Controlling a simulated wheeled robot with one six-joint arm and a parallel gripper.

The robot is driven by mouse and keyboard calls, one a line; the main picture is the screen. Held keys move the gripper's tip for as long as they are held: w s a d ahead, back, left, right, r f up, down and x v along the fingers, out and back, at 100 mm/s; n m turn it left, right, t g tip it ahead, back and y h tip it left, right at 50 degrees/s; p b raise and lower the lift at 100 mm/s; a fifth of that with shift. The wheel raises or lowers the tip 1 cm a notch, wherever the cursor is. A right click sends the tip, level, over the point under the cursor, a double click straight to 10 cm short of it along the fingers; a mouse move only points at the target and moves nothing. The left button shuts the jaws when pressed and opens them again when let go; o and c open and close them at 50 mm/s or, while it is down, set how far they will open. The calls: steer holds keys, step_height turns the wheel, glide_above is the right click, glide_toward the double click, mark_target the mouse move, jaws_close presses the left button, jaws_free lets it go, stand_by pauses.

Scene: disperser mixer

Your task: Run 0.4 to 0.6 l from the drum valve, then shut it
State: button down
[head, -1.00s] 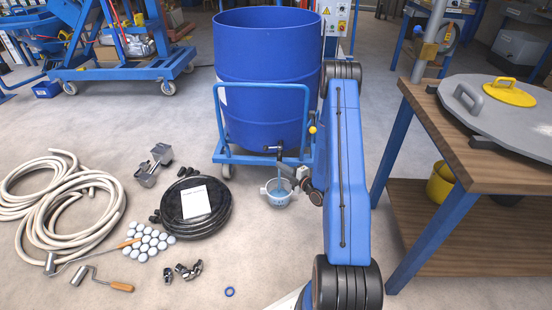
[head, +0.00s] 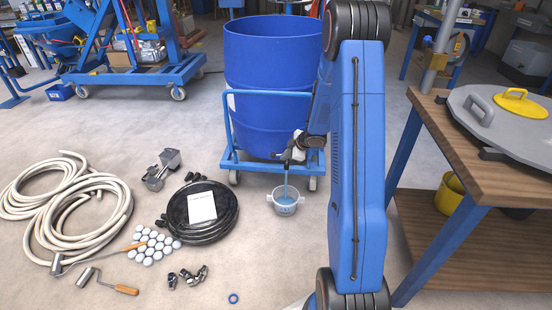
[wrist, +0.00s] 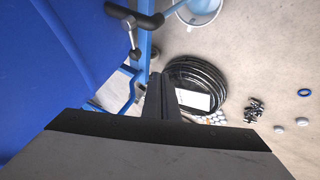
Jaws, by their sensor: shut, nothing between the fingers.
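The blue drum (head: 268,85) stands on a blue wheeled cart (head: 262,168). In the wrist view its valve (wrist: 131,36) shows at the upper left, with a small metal handle and a dark spout. A blue stream (head: 287,183) falls from the spout into a pale pail (head: 286,204) on the floor. The pail also shows at the top of the wrist view (wrist: 204,12), with bluish liquid in it; its level cannot be read. My gripper (wrist: 161,88) is shut and empty, below the valve handle in the picture and apart from it. My arm partly covers the drum and valve area in the head view.
A black hose coil (head: 202,235) with a white sheet lies left of the pail, near a pale hose coil (head: 50,205). Small fittings and rollers lie in front. A wooden workbench (head: 480,130) with a grey lid stands close at the right.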

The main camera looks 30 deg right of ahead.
steer(key=w+f, duration=0.7)
steer(key=w, duration=0.2)
steer(key=shift+w+f, duration=0.25)
steer(key=shift+f, duration=0.1)
steer(key=shift+d, duration=0.1)
stand_by(0.3)
